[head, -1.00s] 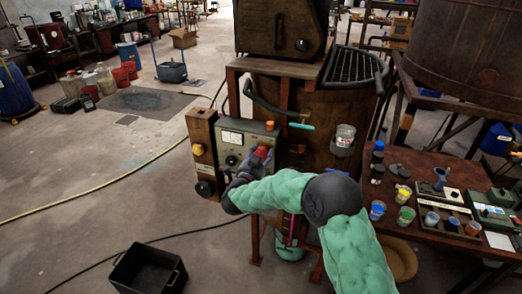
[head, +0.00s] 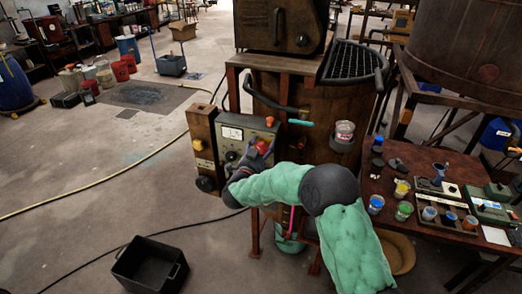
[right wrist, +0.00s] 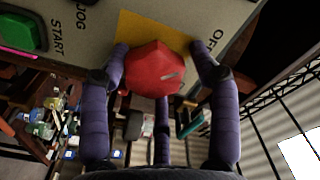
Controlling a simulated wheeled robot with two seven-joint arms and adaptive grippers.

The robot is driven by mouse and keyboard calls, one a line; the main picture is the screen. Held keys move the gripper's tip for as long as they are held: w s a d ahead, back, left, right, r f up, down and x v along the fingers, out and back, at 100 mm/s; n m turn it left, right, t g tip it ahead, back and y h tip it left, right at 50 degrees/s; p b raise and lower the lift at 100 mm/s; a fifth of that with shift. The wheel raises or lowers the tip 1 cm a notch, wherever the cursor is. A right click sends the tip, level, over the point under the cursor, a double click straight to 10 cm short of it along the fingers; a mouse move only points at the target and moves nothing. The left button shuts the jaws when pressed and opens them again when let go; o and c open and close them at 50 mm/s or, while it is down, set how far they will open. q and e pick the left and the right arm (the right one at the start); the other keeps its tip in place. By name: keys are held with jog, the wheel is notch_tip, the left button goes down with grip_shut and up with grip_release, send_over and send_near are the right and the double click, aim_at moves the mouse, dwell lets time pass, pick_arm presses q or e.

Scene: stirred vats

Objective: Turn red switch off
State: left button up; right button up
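The red switch (head: 263,146) is a faceted red knob on the grey control panel (head: 232,133) of the vat. In the right wrist view the knob (right wrist: 155,68) sits on a yellow plate, with a pale mark on its lower right face. A partly cut-off label starting "OF" is to its right. My right gripper (right wrist: 160,52) has dark purple fingers on both sides of the knob, bent inward and seemingly touching it; a third finger shows below. In the head view the right gripper (head: 258,155) is at the panel. My left gripper is not in view.
A green START button (right wrist: 22,32) and a JOG label are left of the knob in the right wrist view. A side table (head: 380,190) with cups stands right of the vat. A black bin (head: 150,266) and a hose lie on the floor.

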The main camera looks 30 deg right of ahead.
jog(key=shift+f, duration=0.1)
jog(key=shift+s+a, duration=0.15)
jog(key=shift+a, duration=0.1)
jog(key=v, duration=1.1)
jog(key=shift+s, duration=0.25)
jog(key=shift+a+f, duration=0.1)
